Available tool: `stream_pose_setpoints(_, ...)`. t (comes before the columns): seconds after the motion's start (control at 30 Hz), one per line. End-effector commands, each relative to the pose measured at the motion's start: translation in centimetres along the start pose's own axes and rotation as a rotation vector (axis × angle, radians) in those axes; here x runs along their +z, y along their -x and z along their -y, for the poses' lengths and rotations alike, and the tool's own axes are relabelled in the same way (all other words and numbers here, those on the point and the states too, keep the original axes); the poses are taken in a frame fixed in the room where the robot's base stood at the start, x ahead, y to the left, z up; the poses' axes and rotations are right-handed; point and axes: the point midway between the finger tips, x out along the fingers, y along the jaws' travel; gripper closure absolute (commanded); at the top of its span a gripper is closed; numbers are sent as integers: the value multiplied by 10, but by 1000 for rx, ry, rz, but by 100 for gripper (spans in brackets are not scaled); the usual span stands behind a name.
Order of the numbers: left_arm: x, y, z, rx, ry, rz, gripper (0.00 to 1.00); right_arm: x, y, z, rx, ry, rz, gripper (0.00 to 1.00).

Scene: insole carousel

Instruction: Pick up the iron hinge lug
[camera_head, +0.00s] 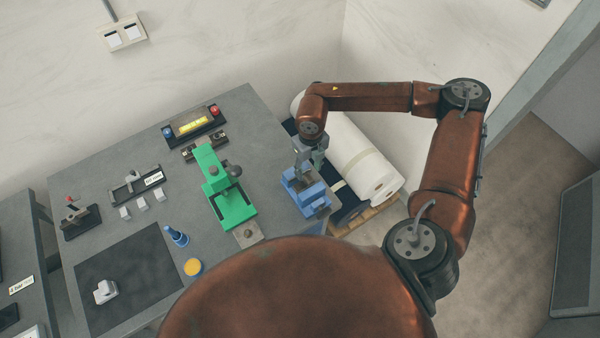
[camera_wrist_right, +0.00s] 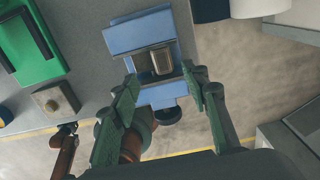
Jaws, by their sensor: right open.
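A grey-brown metal block with rounded edges, which looks like the iron hinge lug (camera_wrist_right: 161,60), sits in the blue vise-like fixture (camera_wrist_right: 140,37) in the right wrist view. The fixture also shows at the right edge of the grey table in the head view (camera_head: 307,195). My right gripper (camera_wrist_right: 160,80) is open, its two fingers apart on either side of the fixture's near part, with nothing between them that I can see held. In the head view the right gripper (camera_head: 309,160) hangs just above the fixture and hides part of it. My left gripper is not in view.
A green press (camera_head: 232,205) stands left of the fixture. A white roll (camera_head: 350,150) lies just beyond the table's right edge. A dark mat (camera_head: 125,270) carries a pale part (camera_head: 105,291).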

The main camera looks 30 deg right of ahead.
Motion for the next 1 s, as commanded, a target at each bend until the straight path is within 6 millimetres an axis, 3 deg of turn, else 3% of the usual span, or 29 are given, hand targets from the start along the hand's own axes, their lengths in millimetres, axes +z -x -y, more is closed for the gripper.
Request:
stream_pose_setpoints(0.13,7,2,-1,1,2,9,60,-2,-12,3,-4,-5,-4,58)
stream_pose_setpoints(0.3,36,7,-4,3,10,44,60,-3,-29,5,-3,-10,-3,58)
stream_pose_setpoints(0.43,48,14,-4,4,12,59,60,-2,-45,7,-3,-9,-3,58)
stream_pose_setpoints(0.67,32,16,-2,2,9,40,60,0,-74,7,-2,-7,-2,58)
stream_pose_setpoints(0.83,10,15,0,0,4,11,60,0,-78,6,-2,-6,-1,58)
stream_pose_setpoints(1.0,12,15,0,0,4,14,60,1,-77,6,-2,-5,-1,63)
